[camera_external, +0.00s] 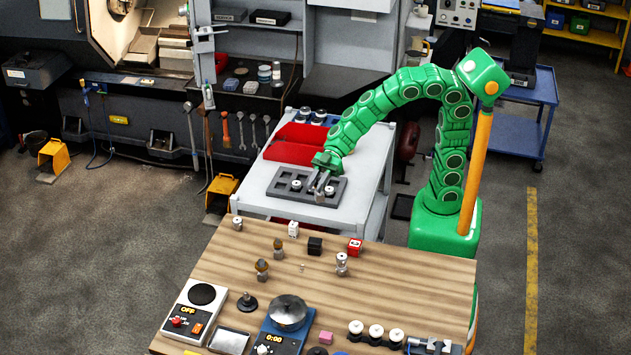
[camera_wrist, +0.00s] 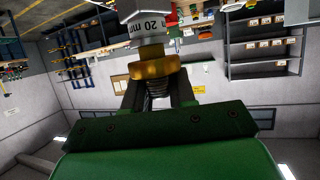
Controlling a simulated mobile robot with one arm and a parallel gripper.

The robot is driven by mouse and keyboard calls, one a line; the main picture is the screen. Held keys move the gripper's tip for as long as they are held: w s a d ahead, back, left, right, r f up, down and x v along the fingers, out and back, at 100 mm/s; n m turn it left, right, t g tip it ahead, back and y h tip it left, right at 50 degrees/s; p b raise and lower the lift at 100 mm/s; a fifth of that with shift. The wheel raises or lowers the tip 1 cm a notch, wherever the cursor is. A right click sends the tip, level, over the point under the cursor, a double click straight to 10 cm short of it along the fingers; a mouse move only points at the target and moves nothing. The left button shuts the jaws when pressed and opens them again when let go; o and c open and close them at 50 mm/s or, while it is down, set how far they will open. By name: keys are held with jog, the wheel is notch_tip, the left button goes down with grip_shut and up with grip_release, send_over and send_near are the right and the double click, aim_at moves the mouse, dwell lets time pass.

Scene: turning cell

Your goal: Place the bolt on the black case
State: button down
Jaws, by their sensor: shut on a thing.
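My gripper (camera_external: 322,190) is low over a dark grey tray with recesses (camera_external: 335,199) on the white cart. In the wrist view, my gripper (camera_wrist: 157,88) is shut on a brass-coloured piece (camera_wrist: 155,66), beyond which a grey-white part marked "20 mm" (camera_wrist: 150,27) shows. I cannot tell whether this is the bolt. In the external view, the held piece is too small to make out, and I cannot tell whether it touches the tray. A black block (camera_external: 315,246) stands on the wooden table; I cannot tell which dark thing is the black case.
Small round pieces sit in the tray. Red bins (camera_external: 292,152) stand behind it on the white cart (camera_external: 362,172).

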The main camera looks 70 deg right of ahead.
jog(key=s+d+f+n+g, duration=0.25)
jog(key=s+d, duration=0.35)
jog(key=s, duration=0.4)
jog(key=shift+w+a+f, duration=1.65)
jog(key=shift+w+f, duration=0.05)
jog(key=shift+f, duration=0.5)
jog(key=shift+w+a+f, duration=1.65)
jog(key=shift+w+f, duration=0.05)
jog(key=shift+f, duration=0.55)
jog(key=shift+w+a+f, duration=1.65)
jog(key=shift+w+f, duration=0.05)
jog(key=shift+f, duration=0.5)
jog(key=c, duration=0.9)
grip_release()
jog(key=shift+f, duration=0.15)
jog(key=shift+c, duration=0.2)
